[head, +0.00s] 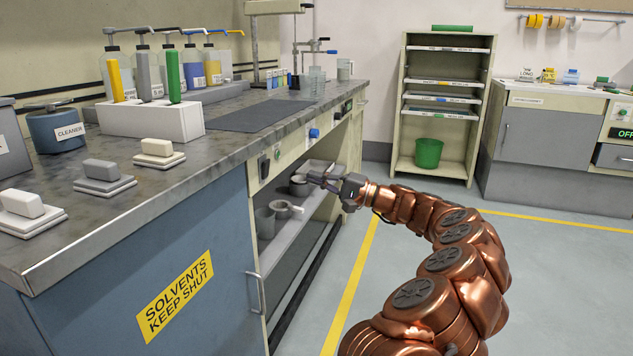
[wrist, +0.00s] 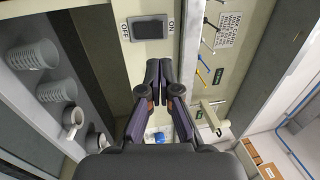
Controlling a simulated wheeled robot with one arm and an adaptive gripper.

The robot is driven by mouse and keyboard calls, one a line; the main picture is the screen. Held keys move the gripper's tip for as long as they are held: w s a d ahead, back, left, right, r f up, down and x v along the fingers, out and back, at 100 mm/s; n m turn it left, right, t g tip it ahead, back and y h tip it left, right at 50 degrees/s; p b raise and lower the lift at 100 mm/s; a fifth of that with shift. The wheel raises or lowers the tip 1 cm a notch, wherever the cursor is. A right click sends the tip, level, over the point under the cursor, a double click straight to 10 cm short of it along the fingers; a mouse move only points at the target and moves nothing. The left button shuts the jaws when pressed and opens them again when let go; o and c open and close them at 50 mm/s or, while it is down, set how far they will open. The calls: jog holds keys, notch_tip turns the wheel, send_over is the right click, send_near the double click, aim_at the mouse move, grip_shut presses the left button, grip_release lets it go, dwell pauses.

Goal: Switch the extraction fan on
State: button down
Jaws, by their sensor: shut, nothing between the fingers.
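A dark rocker switch (wrist: 148,27) sits on the pale front panel in the wrist view, with OFF printed to its left and ON to its right. I cannot tell which way it is tipped, and no fan label is readable. In the head view, a dark switch (head: 264,167) shows on the bench front, below the worktop edge. My gripper (wrist: 158,68) is shut and empty, its fingertips a little below the rocker in the picture; contact is not visible. In the head view my gripper (head: 318,180) is in front of the open shelf, right of the switch.
A blue knob (head: 314,133) is farther along the panel. Grey cups (head: 265,222) stand on the open shelf (head: 290,232) under the worktop. Bottles with pump levers stand on the bench (head: 225,145). A cabinet handle (head: 257,290) projects from the front. The floor (head: 410,235) to the right is clear.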

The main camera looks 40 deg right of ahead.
aim_at(268, 163)
jog(key=b+x, duration=0.1)
jog(key=x, duration=0.3)
jog(key=b+x, duration=0.2)
jog(key=x, duration=0.3)
jog(key=shift+w+a+f, duration=0.15)
jog(key=shift+w, duration=0.1)
jog(key=shift+w+a+r, duration=0.25)
jog(key=shift+w+a, duration=0.05)
jog(key=shift+w, duration=0.2)
